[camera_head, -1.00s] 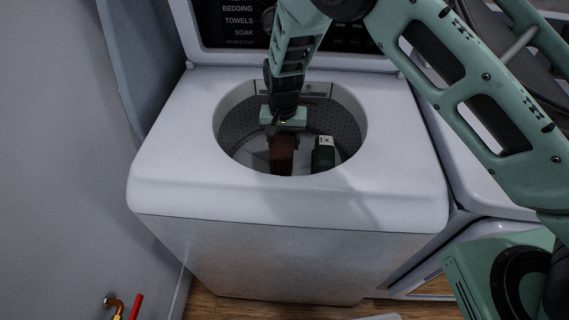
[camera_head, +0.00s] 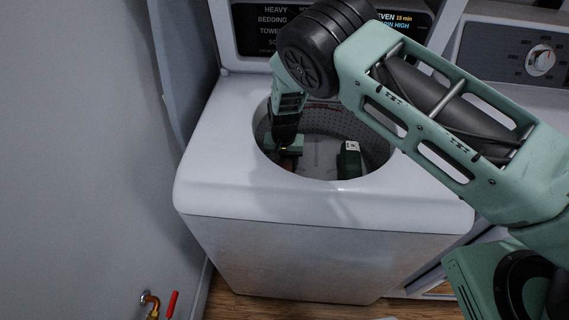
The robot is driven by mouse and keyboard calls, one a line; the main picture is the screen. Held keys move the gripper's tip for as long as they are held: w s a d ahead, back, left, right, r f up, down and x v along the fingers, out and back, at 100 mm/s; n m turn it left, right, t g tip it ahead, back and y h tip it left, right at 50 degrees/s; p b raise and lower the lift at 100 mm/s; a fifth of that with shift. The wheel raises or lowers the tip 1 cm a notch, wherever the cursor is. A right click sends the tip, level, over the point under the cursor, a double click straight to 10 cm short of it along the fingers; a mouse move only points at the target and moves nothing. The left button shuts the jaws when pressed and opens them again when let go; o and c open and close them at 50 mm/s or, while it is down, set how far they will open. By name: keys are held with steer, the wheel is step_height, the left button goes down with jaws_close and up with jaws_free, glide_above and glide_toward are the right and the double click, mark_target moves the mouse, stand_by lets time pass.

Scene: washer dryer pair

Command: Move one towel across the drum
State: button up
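The white top-load washer (camera_head: 225,190) stands open with its perforated drum (camera_head: 325,122) showing.
The drum floor between the two items is clear. The raised lid (camera_head: 172,75) stands at the left beside a grey wall (camera_head: 70,150). A second white machine with a knob (camera_head: 541,61) is at the right. A pipe with a red valve handle (camera_head: 171,304) sticks out low at the left.

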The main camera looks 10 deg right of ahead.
steer(key=shift+f, duration=0.9)
steer(key=shift+f, duration=0.15)
steer(key=o, duration=1.2)
step_height(320, 180, up, 12)
steer(key=shift+r+b, duration=0.15)
steer(key=shift+b, duration=1.05)
